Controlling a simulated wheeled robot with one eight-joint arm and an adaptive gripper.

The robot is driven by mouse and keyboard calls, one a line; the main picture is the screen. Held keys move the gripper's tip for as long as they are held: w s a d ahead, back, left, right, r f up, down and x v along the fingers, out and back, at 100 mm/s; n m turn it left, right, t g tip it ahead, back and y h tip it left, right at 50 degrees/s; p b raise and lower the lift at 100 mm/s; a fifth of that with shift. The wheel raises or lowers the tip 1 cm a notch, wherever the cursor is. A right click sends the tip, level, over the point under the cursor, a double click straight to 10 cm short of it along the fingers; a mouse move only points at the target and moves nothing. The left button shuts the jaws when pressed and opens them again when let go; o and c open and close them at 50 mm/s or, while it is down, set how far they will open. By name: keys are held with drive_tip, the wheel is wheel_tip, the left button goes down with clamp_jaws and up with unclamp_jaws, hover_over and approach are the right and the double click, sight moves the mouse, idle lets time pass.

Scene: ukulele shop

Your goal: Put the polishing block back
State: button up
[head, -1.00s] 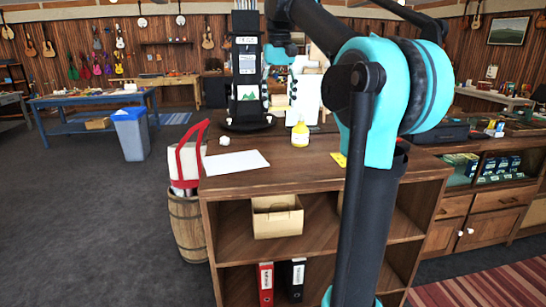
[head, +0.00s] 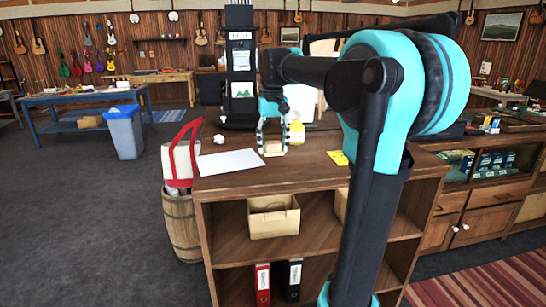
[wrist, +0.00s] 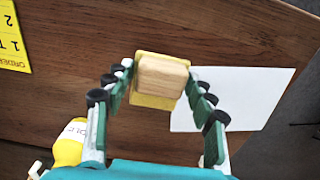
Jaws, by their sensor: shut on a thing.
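The polishing block (head: 273,148) is a light wooden block with a yellow layer under it. It also shows in the wrist view (wrist: 161,78), between the fingertips. My gripper (head: 272,138) points down over the wooden counter (head: 310,170) and is shut on the block from both sides; its fingers also show in the wrist view (wrist: 158,86). The block is at or just above the counter top; I cannot tell whether it touches. It is right of a white sheet of paper (head: 228,161), which also lies beside it in the wrist view (wrist: 240,95).
A yellow bottle (head: 297,131) stands close to the gripper and also shows in the wrist view (wrist: 70,145). A yellow card (head: 338,158) lies to the right. A small white item (head: 219,139) lies behind the paper. A dark display stand (head: 239,75) is at the back.

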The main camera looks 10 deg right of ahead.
sight(273, 142)
drive_tip(key=shift+f, duration=2.05)
drive_tip(key=o, duration=1.5)
drive_tip(key=shift+f, duration=0.1)
drive_tip(key=shift+c, duration=0.2)
wheel_tip(273, 142, up, 12)
drive_tip(key=shift+r, duration=0.1)
drive_tip(key=shift+s, duration=0.1)
